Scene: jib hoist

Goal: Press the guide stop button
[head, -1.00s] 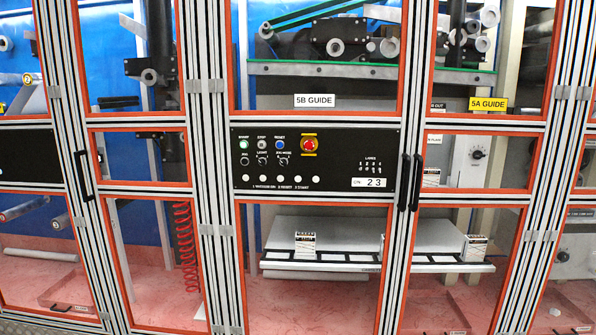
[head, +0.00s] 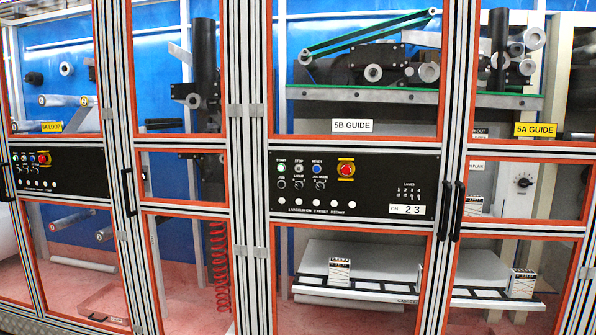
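The black control panel (head: 385,172) sits under the white "5B GUIDE" label (head: 352,126) in the head view. Its top row holds a pale green button (head: 282,168) marked START, a pale button (head: 299,168) marked STOP and a blue button (head: 317,168) marked RESET. To their right is a red mushroom button (head: 346,169) on a yellow plate. Knobs sit below the row, with several white round buttons under them. Neither gripper shows in the head view, and nothing touches the panel.
Orange-edged glazed doors in metal frames surround the panel. Black door handles (head: 453,210) stand just right of it. A second black panel (head: 60,172) with a red button is at far left, under a yellow "5A LOOP" label (head: 52,127). A yellow "5A GUIDE" label (head: 535,130) is at right.

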